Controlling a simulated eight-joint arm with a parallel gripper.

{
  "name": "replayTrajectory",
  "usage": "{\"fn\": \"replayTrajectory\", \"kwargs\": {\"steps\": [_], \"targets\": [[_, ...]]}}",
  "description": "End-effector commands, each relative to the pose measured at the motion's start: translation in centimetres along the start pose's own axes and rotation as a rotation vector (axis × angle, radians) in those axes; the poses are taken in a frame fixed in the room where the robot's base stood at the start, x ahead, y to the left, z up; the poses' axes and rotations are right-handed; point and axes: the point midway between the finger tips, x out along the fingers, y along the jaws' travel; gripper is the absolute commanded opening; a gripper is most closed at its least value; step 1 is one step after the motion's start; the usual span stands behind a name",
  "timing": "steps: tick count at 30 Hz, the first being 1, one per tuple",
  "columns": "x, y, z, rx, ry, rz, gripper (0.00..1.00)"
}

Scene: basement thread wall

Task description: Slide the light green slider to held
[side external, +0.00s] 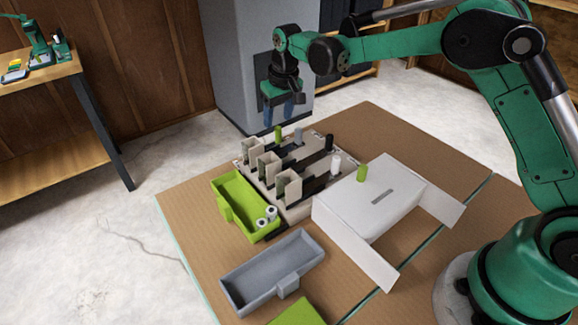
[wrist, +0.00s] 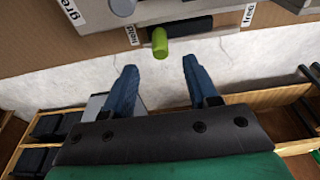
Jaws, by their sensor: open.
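The light green slider (wrist: 160,43) is an upright-looking knob at the edge of the board, at the left end of its dark slot in the wrist view, close beside the "held" label (wrist: 132,34). The "free" label (wrist: 248,14) lies past the right end of the slot. In the side view, the slider (side external: 278,132) stands at the far edge of the thread board (side external: 304,211). My gripper (wrist: 160,64) is open and empty, its blue fingers apart with the slider just beyond their tips, between them in the picture. It also shows above the slider in the side view (side external: 278,115).
A grey knob (side external: 298,136), a black one (side external: 329,142) and a white one (side external: 335,163) stand on the board. A white box (side external: 400,195) with a green peg (side external: 361,173), a green tray (side external: 225,188) holding white spools, and a grey tray (side external: 268,270) stand nearby.

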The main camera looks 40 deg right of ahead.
Motion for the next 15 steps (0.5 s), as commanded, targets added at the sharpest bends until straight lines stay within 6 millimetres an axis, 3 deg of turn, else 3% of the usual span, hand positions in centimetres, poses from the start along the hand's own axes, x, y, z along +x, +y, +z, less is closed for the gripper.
{"fn": "replayTrajectory", "kwargs": {"steps": [6,15], "targets": [[-2.3,0.0,-0.4,0.0,0.0,0.0,0.53],[-2.6,0.0,-0.5,0.0,0.0,0.0,0.53]]}}
